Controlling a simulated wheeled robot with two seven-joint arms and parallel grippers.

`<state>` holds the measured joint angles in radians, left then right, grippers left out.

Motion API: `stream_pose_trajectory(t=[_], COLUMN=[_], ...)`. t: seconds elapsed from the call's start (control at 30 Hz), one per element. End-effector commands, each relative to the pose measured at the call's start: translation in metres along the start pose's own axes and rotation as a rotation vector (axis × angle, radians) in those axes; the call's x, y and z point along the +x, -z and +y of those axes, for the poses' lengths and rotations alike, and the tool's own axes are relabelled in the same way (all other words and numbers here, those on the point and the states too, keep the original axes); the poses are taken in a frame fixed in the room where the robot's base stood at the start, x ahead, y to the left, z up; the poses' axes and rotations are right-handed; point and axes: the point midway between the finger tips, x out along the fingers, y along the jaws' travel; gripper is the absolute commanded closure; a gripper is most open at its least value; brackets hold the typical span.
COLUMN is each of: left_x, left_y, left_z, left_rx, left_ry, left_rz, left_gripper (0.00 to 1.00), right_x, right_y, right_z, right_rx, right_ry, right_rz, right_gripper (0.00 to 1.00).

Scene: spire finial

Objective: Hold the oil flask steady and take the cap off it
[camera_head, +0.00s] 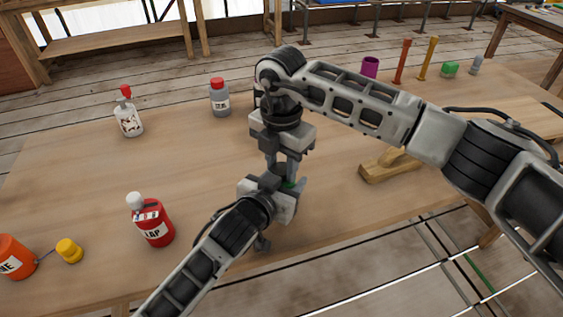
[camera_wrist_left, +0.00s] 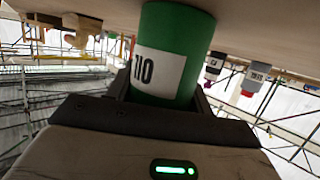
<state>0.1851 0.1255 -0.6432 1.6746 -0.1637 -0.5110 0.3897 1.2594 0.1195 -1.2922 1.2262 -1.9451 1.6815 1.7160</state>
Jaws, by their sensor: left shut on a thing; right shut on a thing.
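The oil flask is green with a white label; it shows large and upside down in the left wrist view (camera_wrist_left: 172,52), and as a small green patch in the head view (camera_head: 290,184). My left gripper (camera_head: 283,189) is shut around the flask's body, low over the table. My right gripper (camera_head: 282,172) comes down from above, directly over the left one, and is shut at the top of the flask. The cap is hidden between its fingers, so I cannot tell whether it still touches the flask's neck.
A red bottle (camera_head: 156,228) with a white cap stands left of my left arm. An orange container (camera_head: 14,258) and a yellow piece (camera_head: 69,250) are at the far left. A grey bottle (camera_head: 220,101) and a white bottle (camera_head: 129,121) stand behind. A wooden tool (camera_head: 388,168) lies right.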

Motion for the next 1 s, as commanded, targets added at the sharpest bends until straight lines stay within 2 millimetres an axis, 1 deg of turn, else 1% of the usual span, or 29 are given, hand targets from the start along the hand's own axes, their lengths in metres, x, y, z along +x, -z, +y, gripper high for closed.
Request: stream_pose_trajectory(t=[0.1, 0.2, 0.3, 0.43, 0.67, 0.7, 0.77, 0.8, 1.0], left_x=[0.0001, 0.0001, 0.0001, 0.0001, 0.0001, 0.0001, 0.0001, 0.0001, 0.0001], left_y=[-0.0001, -0.0001, -0.0002, -0.0001, -0.0002, -0.0002, -0.0002, -0.0002, -0.0001], left_z=[-0.0002, -0.0002, -0.0002, -0.0002, -0.0002, -0.0002, -0.0002, -0.0002, -0.0002], left_rx=[0.001, 0.001, 0.001, 0.001, 0.000, 0.000, 0.000, 0.000, 0.000], left_ry=[0.000, 0.000, 0.000, 0.000, 0.000, 0.000, 0.000, 0.000, 0.000], left_rz=[0.000, 0.000, 0.000, 0.000, -0.001, -0.001, -0.001, -0.001, 0.000], left_gripper=[1.00, 1.00, 1.00, 1.00, 1.00, 1.00, 1.00, 1.00, 1.00], right_x=[-0.0010, -0.0011, -0.0008, -0.0009, -0.0008, -0.0009, -0.0008, -0.0008, -0.0006], right_y=[-0.0006, -0.0005, 0.0001, 0.0002, 0.0003, 0.0003, 0.0003, 0.0003, 0.0003], right_z=[0.0002, 0.0001, 0.0002, 0.0003, 0.0003, 0.0003, 0.0003, 0.0003, 0.0002], right_rx=[-0.263, -0.465, -0.609, -0.688, -0.692, -0.691, -0.691, -0.691, -0.690], right_ry=[-0.001, 0.000, 0.000, -0.001, -0.001, -0.001, -0.001, -0.001, -0.001], right_rz=[-0.002, -0.002, 0.000, 0.000, 0.001, 0.001, 0.001, 0.001, 0.001], right_gripper=[0.93, 0.93, 0.94, 0.94, 0.94, 0.63, 0.47, 0.44, 0.44])
